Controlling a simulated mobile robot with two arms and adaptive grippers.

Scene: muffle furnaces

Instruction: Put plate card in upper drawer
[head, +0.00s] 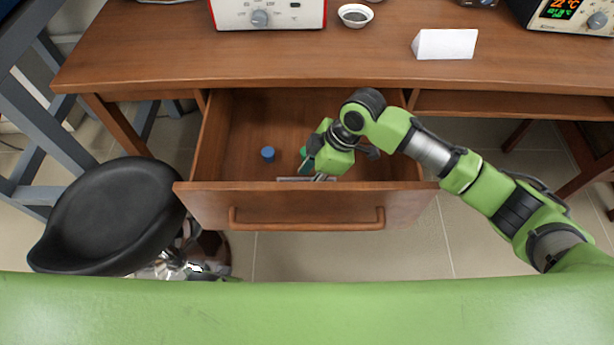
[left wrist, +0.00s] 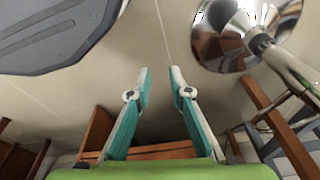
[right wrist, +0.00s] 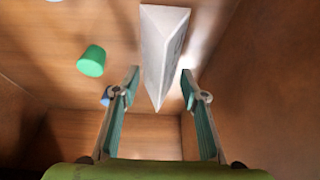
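The upper drawer (head: 305,207) is pulled open below the desk top. My right gripper (head: 312,170) reaches down into it near the front panel. In the right wrist view a white folded plate card (right wrist: 163,50) lies in the drawer, just beyond and between the fingertips of the right gripper (right wrist: 160,80). The fingers are apart, with a clear gap to the card on the left side; contact on the right is unclear. In the head view the card is mostly hidden. My left gripper (left wrist: 160,78) is open and empty over the floor, outside the head view.
A blue cap (head: 268,153) and a green cap (right wrist: 91,61) are in the drawer. Another white folded card (head: 445,44) stands on the desk (head: 350,68), near a small bowl (head: 355,15) and instruments. A black stool (head: 110,215) stands left of the drawer.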

